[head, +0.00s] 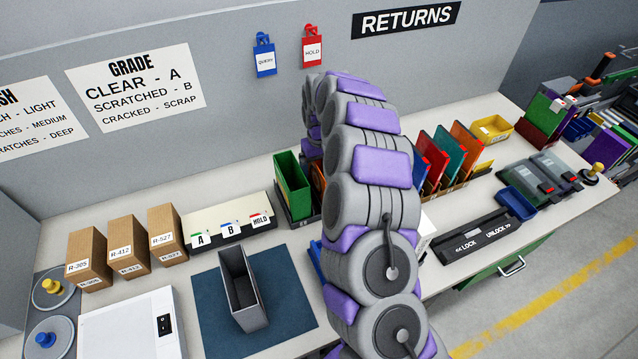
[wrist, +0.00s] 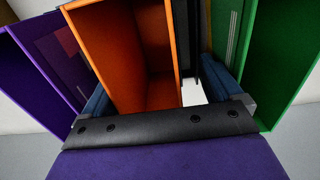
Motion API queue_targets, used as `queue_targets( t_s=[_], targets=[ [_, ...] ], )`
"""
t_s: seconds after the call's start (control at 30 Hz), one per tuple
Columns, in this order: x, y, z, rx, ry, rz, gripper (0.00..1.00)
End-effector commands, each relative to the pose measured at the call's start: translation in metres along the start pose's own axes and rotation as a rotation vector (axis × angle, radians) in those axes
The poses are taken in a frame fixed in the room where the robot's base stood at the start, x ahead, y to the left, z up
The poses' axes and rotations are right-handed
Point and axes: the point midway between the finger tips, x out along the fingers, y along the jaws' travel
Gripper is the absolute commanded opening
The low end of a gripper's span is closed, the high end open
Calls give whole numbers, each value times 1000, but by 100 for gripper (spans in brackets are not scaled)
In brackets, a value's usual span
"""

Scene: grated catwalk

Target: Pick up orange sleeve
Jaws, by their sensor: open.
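The orange sleeve (wrist: 132,55), an open-fronted upright case, fills the middle of the wrist view. My gripper (wrist: 160,92) is open, with one blue-grey finger on each side of the sleeve; I cannot tell whether they touch it. A dark gap and a white patch show between the sleeve and the right finger. In the head view a sliver of the orange sleeve (head: 317,180) shows beside the green sleeve (head: 292,185); my arm hides the rest of it and my gripper.
In the wrist view a purple sleeve (wrist: 45,60) stands left and a green sleeve (wrist: 285,65) right, close to the fingers. A grey open case (head: 240,285) stands on the blue mat (head: 290,290). Another rack of coloured sleeves (head: 450,160) stands right of my arm.

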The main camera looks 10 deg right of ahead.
Motion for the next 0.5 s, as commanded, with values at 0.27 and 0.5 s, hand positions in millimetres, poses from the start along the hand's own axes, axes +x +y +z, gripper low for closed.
queue_targets(
  t_s=[0.27,0.5],
  targets=[
    [14,0,0,1,1,2,93],
    [14,-5,-1,1,-1,6,75]
  ],
)
